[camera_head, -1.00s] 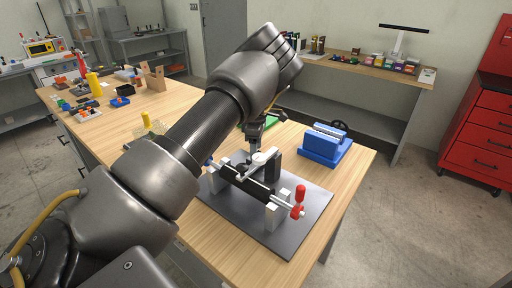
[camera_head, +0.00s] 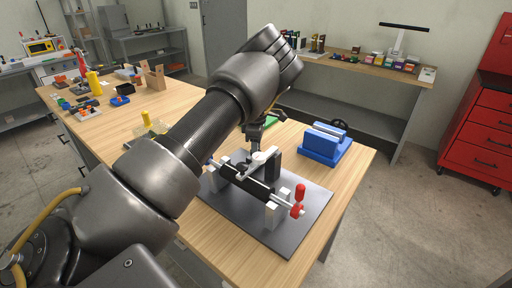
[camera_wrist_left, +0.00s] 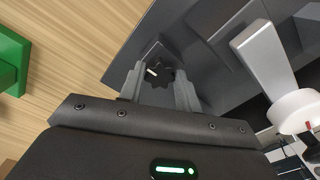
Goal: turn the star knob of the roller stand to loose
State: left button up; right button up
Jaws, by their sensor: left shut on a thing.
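The roller stand's grey base plate (camera_head: 312,212) lies on the wooden bench, bearing white uprights, a black roller (camera_head: 248,184) and a red crank handle (camera_head: 300,192). The dark star knob (camera_wrist_left: 161,75), with a small white mark on it, sits between my left fingers in the left wrist view. My left gripper (camera_wrist_left: 159,88) is shut on it, a finger at each side. In the head view my left gripper (camera_head: 253,146) is at the far side of the stand, and the knob is hidden there. My right gripper is not in view.
A blue block-like fixture (camera_head: 325,147) stands on the bench right of the stand. A green object (camera_wrist_left: 12,60) lies beside the plate. A white arm with a round end (camera_wrist_left: 275,75) rises close to the gripper. Small parts and boxes occupy the bench's far left.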

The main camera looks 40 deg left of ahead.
pick_arm(q)
jog(key=n+p, duration=0.1)
jog(key=n, duration=0.1)
jog(key=shift+r+n, duration=0.1)
jog(key=shift+n, duration=0.3)
jog(key=shift+a+n, duration=0.1)
jog(key=shift+n, duration=0.8)
jog(key=n+p, duration=0.1)
jog(key=n, duration=0.2)
jog(key=shift+n, duration=0.3)
jog(key=n, duration=0.2)
jog(key=shift+w+n+p, duration=0.1)
jog(key=shift+n+p, duration=0.2)
jog(key=shift+p, duration=0.1)
jog(key=n, duration=0.5)
jog(key=shift+a+n, duration=0.1)
jog(key=shift+n, duration=0.7)
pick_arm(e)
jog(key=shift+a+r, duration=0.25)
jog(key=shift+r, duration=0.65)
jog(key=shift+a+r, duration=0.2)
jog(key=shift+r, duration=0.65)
